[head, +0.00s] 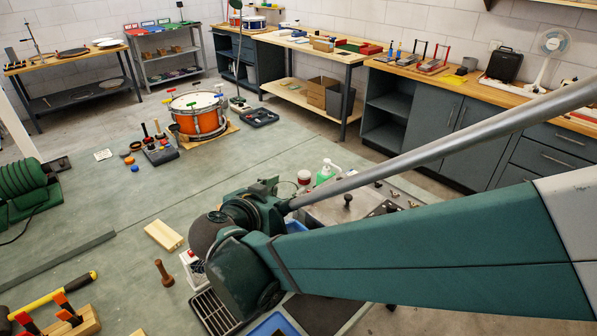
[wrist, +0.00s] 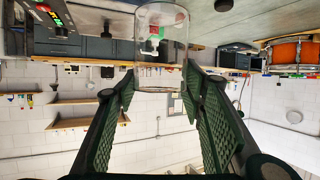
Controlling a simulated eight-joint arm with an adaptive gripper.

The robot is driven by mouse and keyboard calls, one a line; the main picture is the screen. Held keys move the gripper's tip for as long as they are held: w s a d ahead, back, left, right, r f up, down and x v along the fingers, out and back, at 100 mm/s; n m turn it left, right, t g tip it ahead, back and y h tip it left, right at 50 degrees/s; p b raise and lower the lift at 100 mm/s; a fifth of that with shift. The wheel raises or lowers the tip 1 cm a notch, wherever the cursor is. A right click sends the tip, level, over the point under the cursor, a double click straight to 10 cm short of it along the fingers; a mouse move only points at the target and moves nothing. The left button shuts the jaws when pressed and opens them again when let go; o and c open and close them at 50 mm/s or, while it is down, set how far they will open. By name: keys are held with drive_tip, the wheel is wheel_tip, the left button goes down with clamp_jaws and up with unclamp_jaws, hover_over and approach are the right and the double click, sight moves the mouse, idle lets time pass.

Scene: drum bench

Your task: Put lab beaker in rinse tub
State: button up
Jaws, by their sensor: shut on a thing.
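My gripper (wrist: 160,88) is shut on the clear glass lab beaker (wrist: 162,62). The beaker sits between the fingertips in the wrist view, which is upside down. The room shows through its empty-looking glass. A blue tub or tray (head: 270,326) is partly visible at the bottom edge of the head view. Another blue thing (head: 297,226) shows just behind my arm. I cannot tell which is the rinse tub.
A black rack (head: 212,314) and a wooden block (head: 163,235) lie near my wrist on the green bench. A wooden peg (head: 164,273) stands beside them. A green-labelled bottle (head: 326,172) stands behind my arm. An orange drum (head: 198,115) is farther back. The bench's middle left is mostly clear.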

drive_tip(key=s+f+n+y, duration=0.1)
drive_tip(key=s+f, duration=0.3)
drive_tip(key=f, duration=0.2)
drive_tip(key=shift+d, duration=0.25)
idle(0.6)
idle(0.4)
drive_tip(key=shift+f+b, duration=1.1)
drive_tip(key=shift+f, duration=1.8)
drive_tip(key=shift+f, duration=0.1)
drive_tip(key=shift+f+b, duration=0.8)
drive_tip(key=shift+f, duration=1.15)
drive_tip(key=shift+f, duration=0.2)
drive_tip(key=o, duration=1.1)
